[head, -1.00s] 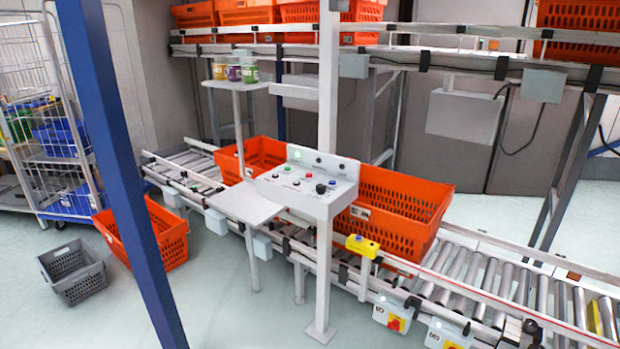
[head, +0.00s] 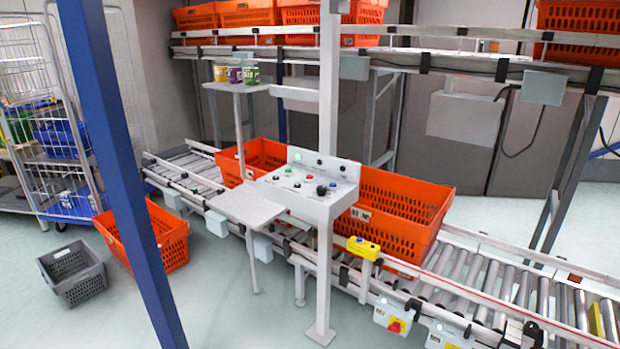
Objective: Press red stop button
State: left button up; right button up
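A pale grey control panel (head: 292,200) stands on a post beside the roller conveyor, near the middle of the head view. A small red button (head: 309,177) sits on its sloped top, among green, black, blue and pale controls. A larger pale green button (head: 297,156) is on the panel's raised back plate. The labels are too small to read. Neither of my grippers is in view, and nothing touches the panel.
A blue post (head: 122,180) stands at the left foreground. Orange totes (head: 400,203) sit on the conveyor (head: 480,275) behind the panel. A small grey shelf (head: 245,207) juts out left of the panel. A yellow button box (head: 363,248) is lower right. Floor in front is clear.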

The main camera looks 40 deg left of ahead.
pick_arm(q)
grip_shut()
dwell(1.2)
